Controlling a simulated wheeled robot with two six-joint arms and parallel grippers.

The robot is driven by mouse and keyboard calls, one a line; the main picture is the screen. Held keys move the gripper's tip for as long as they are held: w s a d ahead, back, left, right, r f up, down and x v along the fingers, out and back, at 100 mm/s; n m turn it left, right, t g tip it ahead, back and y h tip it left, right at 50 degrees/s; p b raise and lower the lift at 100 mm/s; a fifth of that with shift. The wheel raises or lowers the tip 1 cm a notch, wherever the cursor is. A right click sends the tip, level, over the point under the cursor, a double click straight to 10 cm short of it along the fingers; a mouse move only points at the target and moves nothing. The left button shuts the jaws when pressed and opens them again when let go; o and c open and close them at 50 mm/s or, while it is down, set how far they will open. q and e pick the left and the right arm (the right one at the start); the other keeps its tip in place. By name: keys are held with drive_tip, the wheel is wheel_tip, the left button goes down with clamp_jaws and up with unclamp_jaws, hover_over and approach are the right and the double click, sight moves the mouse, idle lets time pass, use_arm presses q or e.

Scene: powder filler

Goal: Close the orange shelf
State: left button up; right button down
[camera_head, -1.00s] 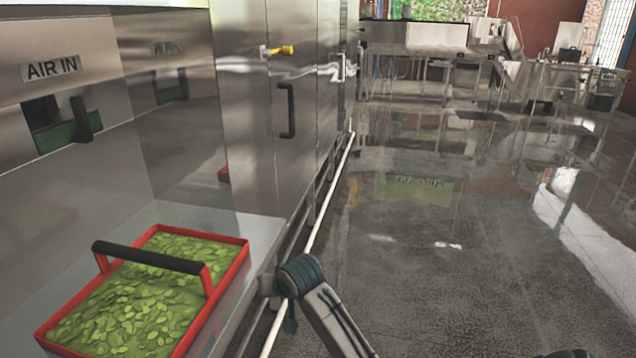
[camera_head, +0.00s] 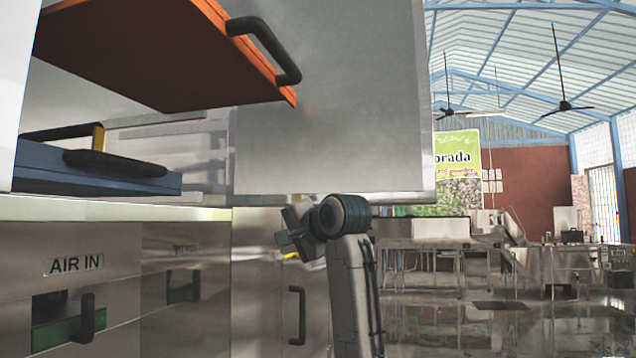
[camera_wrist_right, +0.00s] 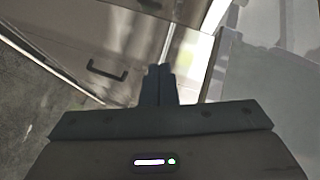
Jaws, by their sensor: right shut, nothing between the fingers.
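The orange shelf (camera_head: 150,55) juts out of the steel cabinet at the upper left of the head view, pulled out. Its black handle (camera_head: 270,45) is on its front edge. My right gripper (camera_head: 283,240) is below and to the right of the shelf, apart from it, in front of the steel front. In the right wrist view its fingers (camera_wrist_right: 159,72) are together with nothing between them. My left gripper is not in view.
A blue shelf (camera_head: 40,165) with a black handle juts out below the orange one. A large steel door panel (camera_head: 335,120) stands to the right of the shelves. Lower steel doors carry black handles (camera_head: 297,315). The floor at the right is open.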

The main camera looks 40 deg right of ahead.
drive_tip(key=s+d+r+m+t+y, duration=0.1)
drive_tip(key=s+d+r+m+t, duration=0.15)
drive_tip(key=s+r, duration=1.05)
drive_tip(key=s+d+r+m+t, duration=0.25)
drive_tip(key=s+r, duration=0.65)
drive_tip(key=r, duration=0.8)
use_arm(q)
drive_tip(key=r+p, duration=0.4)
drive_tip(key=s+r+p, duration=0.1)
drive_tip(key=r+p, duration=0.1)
drive_tip(key=shift+p, duration=0.3)
use_arm(e)
drive_tip(key=a+x, duration=0.2)
drive_tip(key=x, duration=1)
drive_tip(key=shift+w+a+g, duration=0.35)
drive_tip(key=shift+a+g, duration=0.05)
drive_tip(key=shift+a, duration=0.05)
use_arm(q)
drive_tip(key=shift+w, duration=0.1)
use_arm(e)
drive_tip(key=shift+d+f, duration=0.1)
drive_tip(key=shift+f, duration=0.05)
drive_tip(key=shift+w, duration=0.1)
